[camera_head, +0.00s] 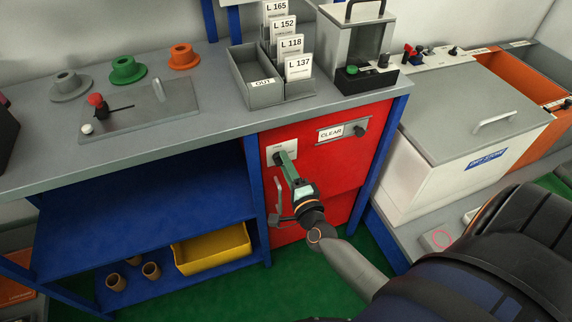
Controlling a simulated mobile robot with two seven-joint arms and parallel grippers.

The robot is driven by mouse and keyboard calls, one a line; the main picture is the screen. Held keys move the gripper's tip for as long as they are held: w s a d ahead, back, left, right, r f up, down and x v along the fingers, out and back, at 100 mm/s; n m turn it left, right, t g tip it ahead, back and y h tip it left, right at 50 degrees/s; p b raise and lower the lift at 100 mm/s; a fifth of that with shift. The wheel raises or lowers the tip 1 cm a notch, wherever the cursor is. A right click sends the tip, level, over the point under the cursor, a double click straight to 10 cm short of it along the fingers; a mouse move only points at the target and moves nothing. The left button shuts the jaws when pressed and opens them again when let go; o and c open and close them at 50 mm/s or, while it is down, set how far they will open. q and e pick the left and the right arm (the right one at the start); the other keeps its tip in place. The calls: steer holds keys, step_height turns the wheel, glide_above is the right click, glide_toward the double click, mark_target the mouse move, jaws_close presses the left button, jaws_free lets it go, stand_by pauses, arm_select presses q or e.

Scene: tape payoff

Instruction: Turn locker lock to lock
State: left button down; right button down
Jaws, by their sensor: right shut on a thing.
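The red locker (338,183) stands under the right end of the bench, its door closed as far as I can see. My right gripper (281,159) reaches to the upper left of the locker front. It is shut on the locker lock, a small part in front of a white label plate (289,149). The gripper hides most of the lock, so I cannot tell which way it is turned. A pale door handle (276,196) is just below, partly behind my wrist. My left gripper is out of view.
A CLEAR plate (330,134) with a dark knob (359,131) is right of the lock. Blue bench posts (256,185) flank the locker. A yellow bin (212,250) sits on the lower left shelf. A white chest (470,130) stands at right.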

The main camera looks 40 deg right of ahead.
steer(key=c, duration=0.9)
jaws_free()
steer(key=shift+o, duration=0.2)
steer(key=v, duration=1.2)
steer(key=shift+s, duration=0.3)
